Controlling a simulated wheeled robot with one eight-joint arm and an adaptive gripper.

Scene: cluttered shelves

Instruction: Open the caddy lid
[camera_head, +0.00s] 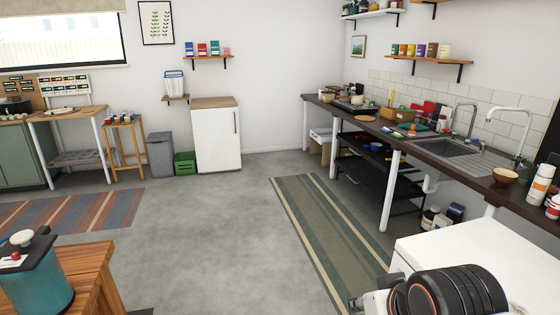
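A teal container (38,292) with a dark flat lid (38,256) stands at the lower left on a wooden-topped unit. It looks like the caddy, though I cannot be certain. Its lid lies across its top and looks shut. A white knob-like thing (22,237) and a small red and white thing (14,260) are on the lid. The container's lower part is cut off by the frame. Part of my arm shows at the bottom right, well apart from the container. I cannot make out my gripper's fingers.
The wooden unit (92,268) fills the lower left corner. Grey floor (190,235) is open in the middle. A white surface (470,250) lies beside my arm. A long counter (400,140) with a sink runs along the right. A grey bin (160,155) and green crate (185,164) stand at the back.

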